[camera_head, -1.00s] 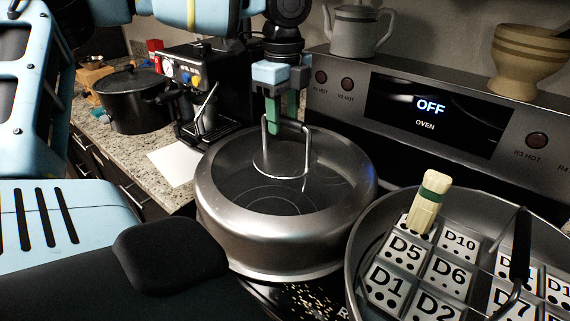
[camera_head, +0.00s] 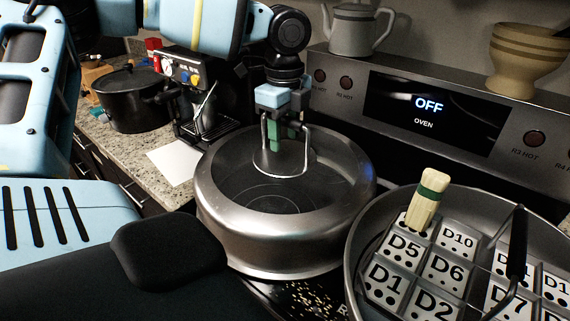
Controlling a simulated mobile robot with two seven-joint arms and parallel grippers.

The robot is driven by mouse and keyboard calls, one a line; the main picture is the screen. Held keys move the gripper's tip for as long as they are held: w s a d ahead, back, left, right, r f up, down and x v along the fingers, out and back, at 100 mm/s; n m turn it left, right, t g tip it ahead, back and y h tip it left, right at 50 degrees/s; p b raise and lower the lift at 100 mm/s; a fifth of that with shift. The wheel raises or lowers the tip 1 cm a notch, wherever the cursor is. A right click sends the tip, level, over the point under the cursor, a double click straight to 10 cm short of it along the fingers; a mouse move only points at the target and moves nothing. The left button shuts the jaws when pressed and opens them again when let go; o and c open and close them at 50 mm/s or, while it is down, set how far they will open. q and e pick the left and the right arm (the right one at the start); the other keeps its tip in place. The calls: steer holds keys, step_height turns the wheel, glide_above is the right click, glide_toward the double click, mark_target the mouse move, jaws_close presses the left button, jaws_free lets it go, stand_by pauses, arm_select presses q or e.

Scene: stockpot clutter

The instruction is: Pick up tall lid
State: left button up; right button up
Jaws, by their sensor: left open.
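The tall lid (camera_head: 235,235) is a wide domed steel lid with a dark glass top, and it sits on the stove in the middle of the view. A thin metal loop handle (camera_head: 308,152) stands up from its centre. My left gripper (camera_head: 275,140) points down at the handle, its jaws open. The green finger pads are low, at the upper part of the loop, and overlap it in the picture. Whether the handle bar lies between the fingers is hard to see. My right gripper is not in view.
A pan (camera_head: 352,262) holding numbered tiles and a bundle of pale sticks (camera_head: 427,205) stands close at the lid's right. The oven panel (camera_head: 345,110) rises behind. A black pot (camera_head: 130,100) and coffee machine (camera_head: 185,75) stand at left. A kettle (camera_head: 352,30) sits above.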

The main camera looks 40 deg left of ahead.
arm_select(q)
steer(key=shift+f, duration=0.1)
steer(key=shift+c, duration=0.3)
jaws_close()
stand_by(1.2)
